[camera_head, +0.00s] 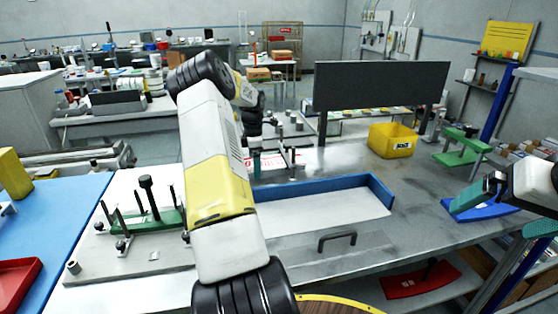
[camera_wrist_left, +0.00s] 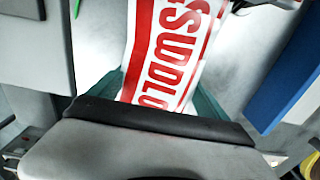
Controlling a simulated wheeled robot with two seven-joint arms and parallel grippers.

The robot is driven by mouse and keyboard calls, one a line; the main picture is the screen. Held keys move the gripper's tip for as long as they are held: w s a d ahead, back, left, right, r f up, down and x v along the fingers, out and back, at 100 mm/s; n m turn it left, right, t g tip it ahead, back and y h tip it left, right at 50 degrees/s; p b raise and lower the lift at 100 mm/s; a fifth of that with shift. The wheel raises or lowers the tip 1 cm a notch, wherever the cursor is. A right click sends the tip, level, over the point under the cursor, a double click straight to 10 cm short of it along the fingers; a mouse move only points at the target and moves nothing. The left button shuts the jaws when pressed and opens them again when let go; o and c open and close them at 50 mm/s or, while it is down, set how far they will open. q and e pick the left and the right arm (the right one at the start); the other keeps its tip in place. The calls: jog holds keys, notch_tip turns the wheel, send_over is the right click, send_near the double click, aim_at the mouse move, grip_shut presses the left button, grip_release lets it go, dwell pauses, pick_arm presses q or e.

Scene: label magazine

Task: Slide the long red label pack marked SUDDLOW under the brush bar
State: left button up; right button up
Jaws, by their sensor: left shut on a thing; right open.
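The long label pack (camera_wrist_left: 170,50) is white with red edge bands and large red letters, only part of the word showing. It fills the middle of the left wrist view, and its near end is hidden by my gripper's body. My left gripper (camera_wrist_left: 160,92) is shut on it, a teal finger on each side. In the head view the pack (camera_head: 268,161) shows as a small red and white patch; my forearm hides most of the left gripper. My right gripper (camera_head: 503,214) is open at the right edge, by a blue stand. I cannot make out the brush bar.
A blue-walled tray (camera_head: 325,184) lies in front, with a yellow bin (camera_head: 391,140) and green stand (camera_head: 462,146) to the right. A green fixture (camera_head: 148,218) with upright pins is left.

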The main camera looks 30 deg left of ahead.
pick_arm(q)
jog(key=shift+s+a, duration=0.2)
jog(key=shift+a, duration=0.1)
jog(key=o, duration=1.9)
notch_tip(320, 180, up, 8)
jog(key=shift+f, duration=0.25)
jog(key=shift+d+r, duration=0.3)
jog(key=shift+r, duration=0.15)
jog(key=s+d+r+m+t, duration=0.1)
jog(key=s+d+r+m, duration=0.4)
jog(key=d+r, duration=0.4)
jog(key=s+d+r+m+t, duration=0.2)
jog(key=s+d+r+m, duration=0.1)
jog(key=d+r+m, duration=0.65)
jog(key=s+d+f+m+t, duration=0.1)
jog(key=s+d+m, duration=0.3)
jog(key=s, duration=0.3)
jog(key=s+d+f+m+t+h, duration=0.1)
jog(key=s+d+m, duration=0.3)
jog(key=s+d, duration=0.2)
jog(key=s+d+f+m+t+h, duration=0.1)
jog(key=s+d+m, duration=0.3)
jog(key=s, duration=0.4)
jog(key=shift+s+d, duration=0.1)
jog(key=shift+d, duration=0.7)
